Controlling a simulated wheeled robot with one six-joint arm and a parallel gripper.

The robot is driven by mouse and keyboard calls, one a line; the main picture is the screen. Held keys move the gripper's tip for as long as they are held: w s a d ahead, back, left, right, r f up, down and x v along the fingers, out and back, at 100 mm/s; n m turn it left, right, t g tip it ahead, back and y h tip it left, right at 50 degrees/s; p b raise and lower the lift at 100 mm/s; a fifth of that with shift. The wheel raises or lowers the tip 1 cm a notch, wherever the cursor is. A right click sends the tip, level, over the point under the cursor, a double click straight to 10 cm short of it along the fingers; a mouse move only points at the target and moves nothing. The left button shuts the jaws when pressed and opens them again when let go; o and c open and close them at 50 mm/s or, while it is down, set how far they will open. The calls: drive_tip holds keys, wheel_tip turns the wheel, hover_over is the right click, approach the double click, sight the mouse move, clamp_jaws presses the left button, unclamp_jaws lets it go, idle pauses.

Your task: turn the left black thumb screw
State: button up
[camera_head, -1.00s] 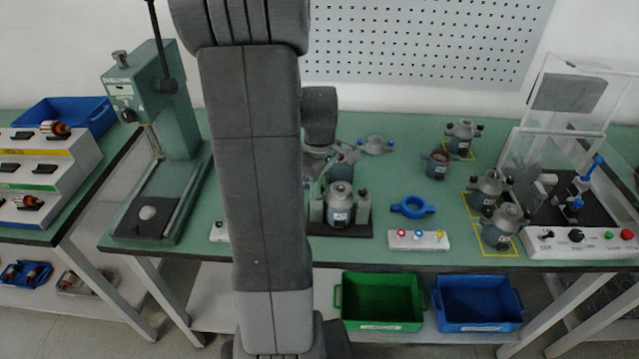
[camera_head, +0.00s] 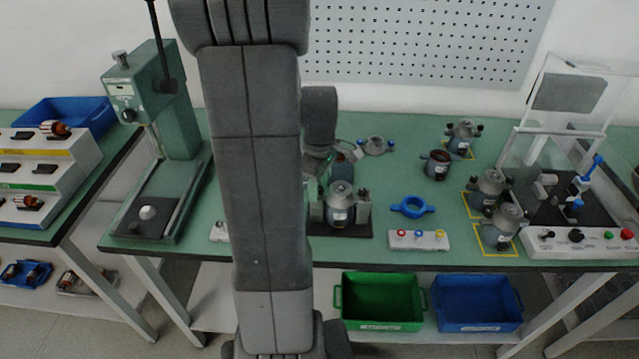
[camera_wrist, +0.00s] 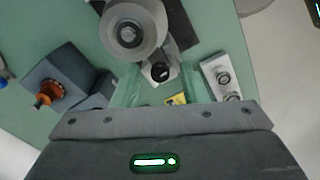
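A grey motor (camera_head: 339,206) stands upright in a dark-based holder with grey side posts. A black thumb screw (camera_head: 363,192) tops the right post in the head view; the left side is largely hidden by my arm. In the wrist view, the motor's round top (camera_wrist: 131,28) is at the upper middle, and one black thumb screw (camera_wrist: 160,71) sits on a post just below it. My gripper (camera_wrist: 165,85) shows two pale greenish fingers spread apart, one either side of the line to that screw. I see no contact with the screw.
A white button box (camera_wrist: 222,77) is close at the right in the wrist view. A green press (camera_head: 165,110) stands left.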

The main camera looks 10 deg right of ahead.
drive_tip(key=shift+r, duration=0.1)
wheel_tip(320, 180, up, 14)
drive_tip(key=shift+f, duration=0.2)
drive_tip(key=shift+f, duration=0.1)
idle(0.4)
wheel_tip(320, 180, down, 14)
drive_tip(key=shift+r, duration=0.15)
idle(0.3)
